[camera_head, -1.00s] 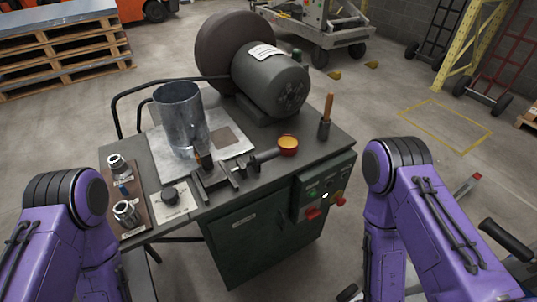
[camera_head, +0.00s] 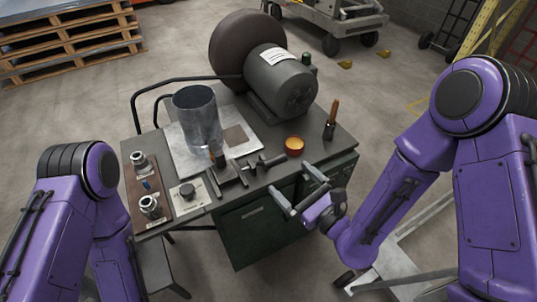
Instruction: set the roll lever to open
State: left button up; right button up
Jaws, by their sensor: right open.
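A lever with an orange-brown grip (camera_head: 332,117) stands nearly upright on a dark base at the bench's right end. I cannot tell which is the roll lever. My right gripper (camera_head: 298,187) is open and empty, in front of the bench's right front edge, below and left of the orange-brown lever and apart from it.
A grey metal cylinder (camera_head: 197,115) stands on a metal sheet (camera_head: 187,155). An orange cup-like piece (camera_head: 294,144) sits near the right front edge. A motor (camera_head: 282,85) stands at the back.

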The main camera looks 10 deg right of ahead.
aim_at(266, 162)
jog(key=p+x, duration=0.3)
jog(key=x, duration=0.6)
jog(key=shift+w+a, duration=0.15)
jog(key=shift+a, duration=0.05)
jog(key=shift+w+a, duration=0.2)
jog(key=shift+w, duration=0.25)
jog(key=c, duration=1.2)
jog(key=shift+c, duration=0.3)
